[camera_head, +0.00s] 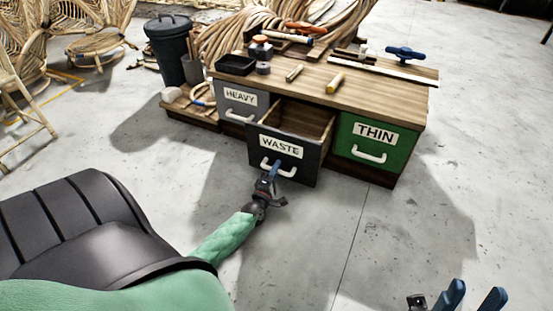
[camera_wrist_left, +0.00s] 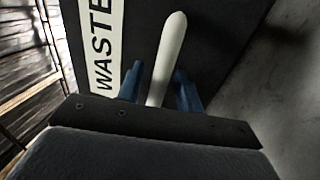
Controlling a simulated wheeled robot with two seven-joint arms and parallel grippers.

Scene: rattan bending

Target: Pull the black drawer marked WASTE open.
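The black drawer marked WASTE (camera_head: 283,159) stands pulled well out of the middle of the wooden bench, and its empty-looking inside shows. Its white handle (camera_head: 277,168) is on the front, below the label. My left gripper (camera_head: 268,178) is at the handle. In the left wrist view the black drawer front (camera_wrist_left: 215,45) is close, and the white handle (camera_wrist_left: 165,60) passes between the blue fingers (camera_wrist_left: 160,88). Finger contact with the handle is not clear. My right gripper (camera_head: 475,297) is at the bottom right, its blue fingers apart and empty, far from the drawer.
The grey HEAVY drawer (camera_head: 240,99) and green THIN drawer (camera_head: 375,146) are shut on either side. Tools and a black tray (camera_head: 236,65) lie on the bench top (camera_head: 385,92). A dark bin (camera_head: 172,52) stands at the left. The floor in front is clear.

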